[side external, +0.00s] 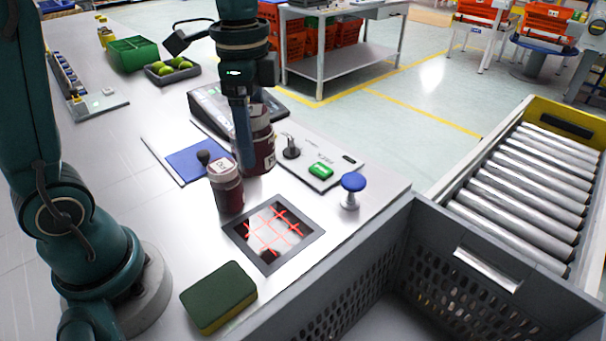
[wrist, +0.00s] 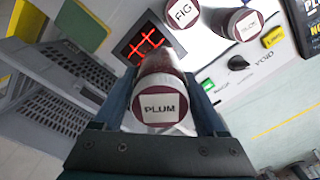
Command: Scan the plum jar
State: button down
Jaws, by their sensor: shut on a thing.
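The plum jar (wrist: 160,107) is between the fingers of my gripper (side external: 249,160), its lid labelled PLUM facing the wrist camera. My gripper is shut on it, pointing down over the counter. The scanner window (side external: 273,236), a dark-framed square with red crossing lines, lies flat in the counter nearer the grey crate; it also shows in the wrist view (wrist: 143,43), beyond the held jar. In the side view a dark red jar body shows behind my finger; I cannot tell how much of it is the held jar.
The fig jar (wrist: 182,13) stands beside the scanner window. Another jar (wrist: 236,24), its label unclear, stands close to it. A green sponge (side external: 218,297) lies on the window's near side. A blue-topped button (side external: 353,183) and grey crate (side external: 470,268) border the right.

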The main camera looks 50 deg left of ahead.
aim_at(267, 168)
jog(key=shift+d+f+m, duration=0.2)
jog(key=shift+d+m, duration=0.4)
jog(key=shift+d, duration=0.65)
jog(key=shift+s+d+f, duration=0.1)
jog(key=shift+f, duration=2.05)
jog(key=shift+d+f, duration=0.1)
jog(key=shift+f, duration=2)
jog(key=shift+r, duration=2.25)
